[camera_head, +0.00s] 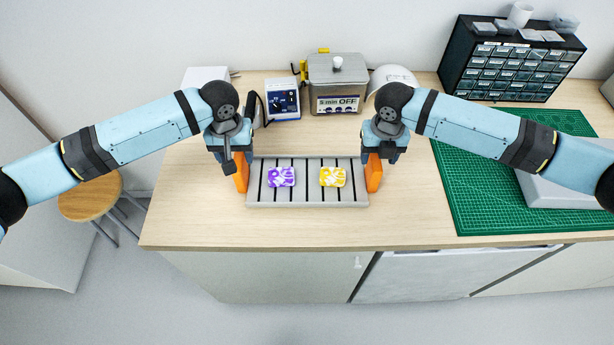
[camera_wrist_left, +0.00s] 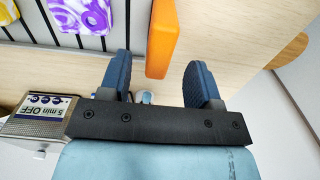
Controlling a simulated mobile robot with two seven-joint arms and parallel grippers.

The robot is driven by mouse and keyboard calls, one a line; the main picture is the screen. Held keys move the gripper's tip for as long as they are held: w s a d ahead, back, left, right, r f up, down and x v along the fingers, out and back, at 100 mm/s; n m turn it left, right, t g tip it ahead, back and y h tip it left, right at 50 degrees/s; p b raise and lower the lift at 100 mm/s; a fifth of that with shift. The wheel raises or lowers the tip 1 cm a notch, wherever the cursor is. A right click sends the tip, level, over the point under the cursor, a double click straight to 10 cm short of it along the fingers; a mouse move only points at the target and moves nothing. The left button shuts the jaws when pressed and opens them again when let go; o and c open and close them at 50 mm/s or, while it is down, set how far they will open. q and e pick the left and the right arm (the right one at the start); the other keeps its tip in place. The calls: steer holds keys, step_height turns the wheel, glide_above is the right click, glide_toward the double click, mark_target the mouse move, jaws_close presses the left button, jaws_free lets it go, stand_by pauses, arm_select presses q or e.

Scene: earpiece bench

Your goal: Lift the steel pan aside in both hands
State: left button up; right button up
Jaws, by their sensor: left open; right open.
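The steel pan (camera_head: 312,198) is a flat grey tray with dark slots, lying on the bench. It has an upright orange handle at its left end (camera_head: 241,173) and another at its right end (camera_head: 374,173). A purple-and-white block (camera_head: 281,177) and a yellow-and-white block (camera_head: 332,177) lie on it. My left gripper (camera_head: 232,155) is open above the left handle.
A steel cleaner (camera_head: 337,84) reading "5 min OFF" and a small screen device (camera_head: 283,99) stand behind the pan. A green mat (camera_head: 480,205) with a grey slab (camera_head: 560,190) lies right. A drawer cabinet (camera_head: 513,62) stands back right. Bench in front is clear.

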mark_target(237, 161)
arm_select(q)
steer(key=shift+f, duration=2.65)
arm_select(e)
steer(key=shift+f, duration=2.6)
arm_select(q)
steer(key=shift+c, duration=0.4)
arm_select(e)
steer(key=shift+c, duration=0.4)
arm_select(q)
jaws_close()
arm_select(e)
jaws_close()
arm_select(q)
steer(key=shift+r, duration=0.1)
